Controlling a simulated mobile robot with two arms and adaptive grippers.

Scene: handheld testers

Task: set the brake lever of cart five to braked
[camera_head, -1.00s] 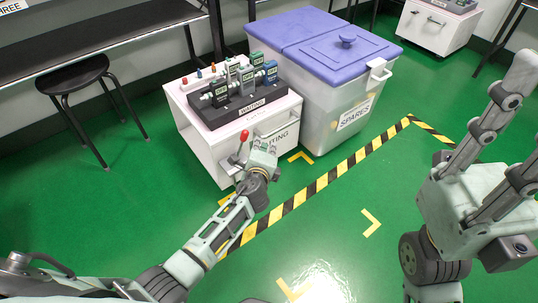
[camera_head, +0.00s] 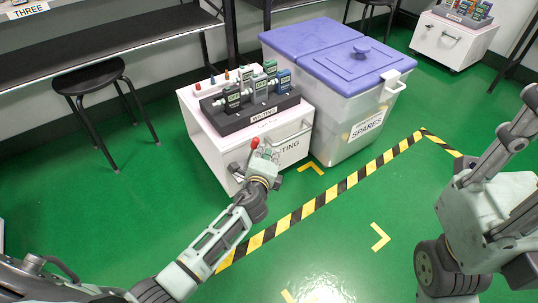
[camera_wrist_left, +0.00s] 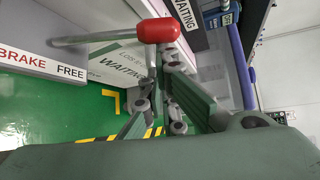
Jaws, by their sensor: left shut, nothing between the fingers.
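The brake lever has a red knob (camera_head: 255,142) and stands at the near left of the white cart (camera_head: 283,154). In the left wrist view the red knob (camera_wrist_left: 160,30) is close and large, with a grey rod (camera_wrist_left: 95,38) running left from it. A plate reading BRAKE and FREE (camera_wrist_left: 50,63) lies left of it; the lever's setting is not clear. My left gripper (camera_head: 265,153) is shut and empty, right at the knob; I cannot tell whether it touches. My right gripper (camera_head: 526,148) is open at the right edge, its tips cut off.
The cart carries a dark rack (camera_head: 250,112) of handheld testers. A SPARES bin (camera_head: 345,130) with a purple lid stands close on its right. A black stool (camera_head: 95,75) and a bench (camera_head: 110,42) are at the left. Green floor with striped tape is free in front.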

